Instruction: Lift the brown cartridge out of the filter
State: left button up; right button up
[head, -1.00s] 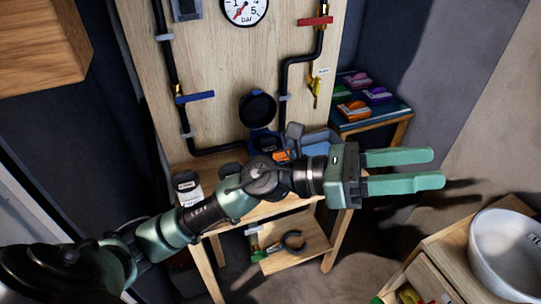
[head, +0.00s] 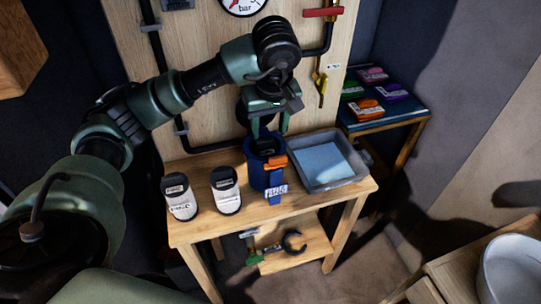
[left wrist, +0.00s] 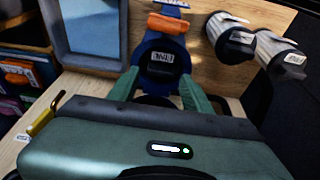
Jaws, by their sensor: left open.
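The filter (head: 256,178) is an open blue housing with an orange latch on the wooden bench; it also shows in the left wrist view (left wrist: 152,46). A dark cartridge top with a pale label (head: 266,150) sits inside it, and shows in the left wrist view (left wrist: 160,62). Its sides are hidden, so I cannot see brown there. My left gripper (head: 269,130) points down just above the filter mouth, open. In the left wrist view its fingers (left wrist: 160,76) stand either side of the cartridge top, apparently not closed on it. My right gripper is not in view.
Two white cartridges with dark caps (head: 180,199) (head: 226,194) stand left of the filter. A grey tray with a blue cloth (head: 355,177) lies close on the right. Pipes and a pressure gauge (head: 243,4) are on the board behind. A lower shelf (head: 300,257) holds tools.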

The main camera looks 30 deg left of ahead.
aim_at(265, 141)
pick_arm(q)
jog(key=shift+w+a+f, duration=0.4)
jog(key=shift+w, duration=0.15)
jog(key=shift+w+a+f, duration=0.4)
jog(key=shift+w, duration=0.15)
jog(key=shift+s+a+f, duration=0.1)
jog(key=shift+s+f, duration=0.1)
jog(key=shift+s, duration=0.1)
jog(key=shift+s+a+f+p, duration=0.1)
jog(key=shift+a+f+p, duration=0.1)
jog(key=shift+f+p, duration=0.65)
jog(key=x, duration=0.3)
jog(key=shift+d, duration=0.1)
jog(key=shift+f, duration=0.2)
jog(key=shift+c, duration=0.6)
grip_shut()
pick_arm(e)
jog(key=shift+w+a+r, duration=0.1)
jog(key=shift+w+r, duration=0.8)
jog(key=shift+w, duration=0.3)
